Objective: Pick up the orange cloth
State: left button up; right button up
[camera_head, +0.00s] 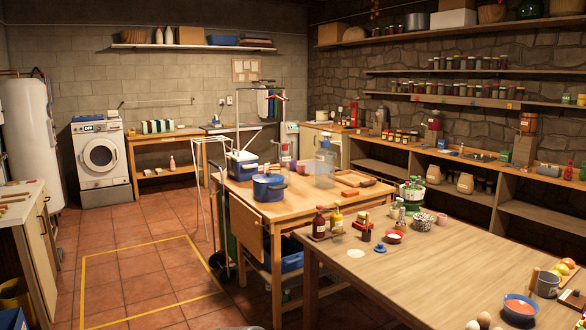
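I cannot make out an orange cloth with certainty. A small flat orange patch (350,192) lies on the middle wooden table (300,212), in front of a wooden board (354,178). It is too small to tell whether it is cloth. Neither of my grippers shows in the head view.
A larger table (440,262) at the right holds bottles, bowls, eggs and fruit. A blue pot (269,187) and a blue-and-white cooler (242,164) stand on the middle table. A yellow-outlined floor area (150,280) at the left is clear.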

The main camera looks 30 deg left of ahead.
aim_at(352, 192)
jog(key=i+j+u, duration=0.25)
jog(key=u, duration=0.25)
jog(key=i+j+u, duration=0.25)
jog(key=u, duration=0.2)
jog(key=i+u, duration=0.5)
jog(key=i+j+u, duration=0.15)
jog(key=i+u, duration=0.15)
jog(key=i, duration=0.2)
jog(key=i+u, duration=0.25)
jog(key=i, duration=1.35)
jog(key=i+j+z, duration=0.15)
jog(key=i, duration=0.9)
jog(key=i+z, duration=0.45)
jog(key=i+j+z, duration=0.1)
jog(key=i+z, duration=0.35)
jog(key=i+j+z, duration=0.3)
jog(key=z, duration=0.15)
jog(key=i+j+z, duration=0.5)
jog(key=z, duration=1.35)
